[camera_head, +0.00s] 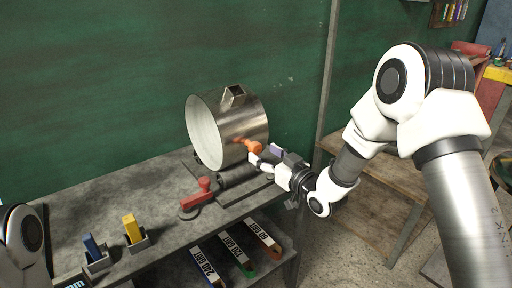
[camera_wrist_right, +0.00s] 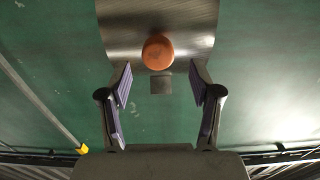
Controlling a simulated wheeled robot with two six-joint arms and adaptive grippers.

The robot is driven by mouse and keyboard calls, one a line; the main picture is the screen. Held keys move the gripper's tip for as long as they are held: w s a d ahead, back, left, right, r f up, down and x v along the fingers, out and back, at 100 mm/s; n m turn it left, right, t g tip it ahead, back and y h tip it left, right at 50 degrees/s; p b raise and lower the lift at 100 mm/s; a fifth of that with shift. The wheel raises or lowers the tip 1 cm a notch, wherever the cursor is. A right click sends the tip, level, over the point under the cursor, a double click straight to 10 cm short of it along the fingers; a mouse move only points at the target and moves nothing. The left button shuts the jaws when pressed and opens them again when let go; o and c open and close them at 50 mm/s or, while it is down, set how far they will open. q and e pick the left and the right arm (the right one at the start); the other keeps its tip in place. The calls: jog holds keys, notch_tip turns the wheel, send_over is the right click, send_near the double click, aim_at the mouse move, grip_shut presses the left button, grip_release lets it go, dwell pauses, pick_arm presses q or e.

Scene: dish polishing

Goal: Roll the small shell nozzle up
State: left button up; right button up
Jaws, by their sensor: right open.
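A metal drum-shaped shell (camera_head: 235,122) lies on its side on the bench fixture, its pale round end facing left. A short square metal stub (camera_head: 232,97) sticks up from its top. An orange round-ended piece (camera_head: 254,146) projects from its side towards my right gripper (camera_head: 264,155). My left gripper is out of view.
A red-handled part (camera_head: 202,190) sits on the bench (camera_head: 150,190) in front of the shell. Blue (camera_head: 92,246) and yellow (camera_head: 131,228) blocks stand in holders at the left. A post (camera_head: 328,85) rises behind my right arm.

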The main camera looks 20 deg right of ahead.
aim_at(258, 149)
jog(key=x, duration=0.4)
jog(key=shift+w+f, duration=0.15)
jog(key=shift+w, duration=0.25)
jog(key=shift+w+a, duration=0.1)
jog(key=shift+w, duration=0.1)
jog(key=shift+c, duration=1.4)
grip_shut()
jog(key=shift+r+p, duration=0.5)
jog(key=shift+p, duration=0.3)
jog(key=r+g+p, duration=0.1)
jog(key=r+p, duration=0.1)
jog(key=p, duration=0.2)
jog(key=w+r+g+h+p, duration=0.1)
jog(key=r+g+p, duration=0.1)
jog(key=p, duration=0.3)
jog(key=r+g+p, duration=0.1)
jog(key=r+p, duration=0.2)
jog(key=p, duration=0.2)
jog(key=shift+w+a+g+h, duration=0.25)
jog(key=shift+w+g+h, duration=0.05)
jog(key=shift+g+h, duration=0.1)
jog(key=shift+w+a+r+g+p, duration=0.1)
jog(key=shift+w+g+p, duration=0.1)
jog(key=shift+g+p, duration=0.3)
